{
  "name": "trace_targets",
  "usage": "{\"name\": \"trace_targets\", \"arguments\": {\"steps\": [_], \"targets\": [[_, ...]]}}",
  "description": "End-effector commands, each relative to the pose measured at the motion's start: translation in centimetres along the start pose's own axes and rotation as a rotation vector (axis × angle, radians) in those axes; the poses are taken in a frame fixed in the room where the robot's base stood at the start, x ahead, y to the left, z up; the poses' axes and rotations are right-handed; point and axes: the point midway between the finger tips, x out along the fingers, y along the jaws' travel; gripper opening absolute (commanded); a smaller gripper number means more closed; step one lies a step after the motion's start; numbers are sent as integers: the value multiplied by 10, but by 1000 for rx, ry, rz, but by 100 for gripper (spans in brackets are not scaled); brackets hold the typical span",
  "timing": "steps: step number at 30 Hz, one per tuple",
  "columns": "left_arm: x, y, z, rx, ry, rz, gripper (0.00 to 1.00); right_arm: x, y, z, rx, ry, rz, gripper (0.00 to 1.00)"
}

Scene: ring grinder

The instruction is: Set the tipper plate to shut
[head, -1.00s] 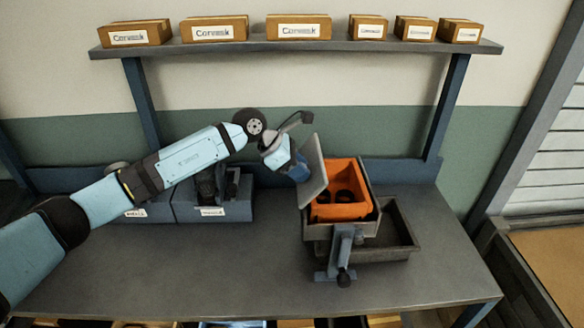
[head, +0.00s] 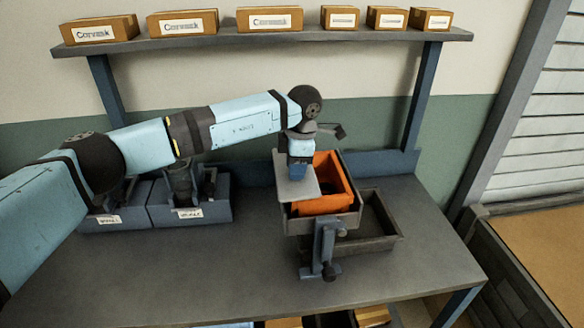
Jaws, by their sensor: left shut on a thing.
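The tipper plate (head: 297,190) is a flat grey plate at the left side of a grey box holding an orange bin (head: 340,178). It lies nearly flat and covers the bin's left part; the right part of the bin shows uncovered. My left gripper (head: 298,170) points down at the plate's back part and is shut on it. Its fingertips are hidden by its own body and too small to make out. My right gripper is not in view.
A dark shallow tray (head: 385,238) sits right of the box, and a blue-grey clamp (head: 322,248) stands at its front. Labelled blue bins (head: 190,213) stand at left. A shelf (head: 260,43) with several cartons runs above. The bench front is clear.

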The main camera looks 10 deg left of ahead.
Motion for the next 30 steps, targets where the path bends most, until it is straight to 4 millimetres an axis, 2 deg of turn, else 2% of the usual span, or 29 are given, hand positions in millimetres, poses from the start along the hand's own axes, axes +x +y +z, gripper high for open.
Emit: {"name": "trace_targets", "arguments": {"steps": [9,22,23,24,26,30], "targets": [[4,-1,4,1,84,-2,0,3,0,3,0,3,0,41],[6,-1,4,2,94,-4,0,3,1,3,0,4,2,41],[6,-1,4,2,95,-4,36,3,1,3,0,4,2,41],[6,-1,4,2,94,-4,45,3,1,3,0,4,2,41],[6,-1,4,2,94,-3,59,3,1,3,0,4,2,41],[5,-1,4,2,93,-3,59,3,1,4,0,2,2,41]]}}
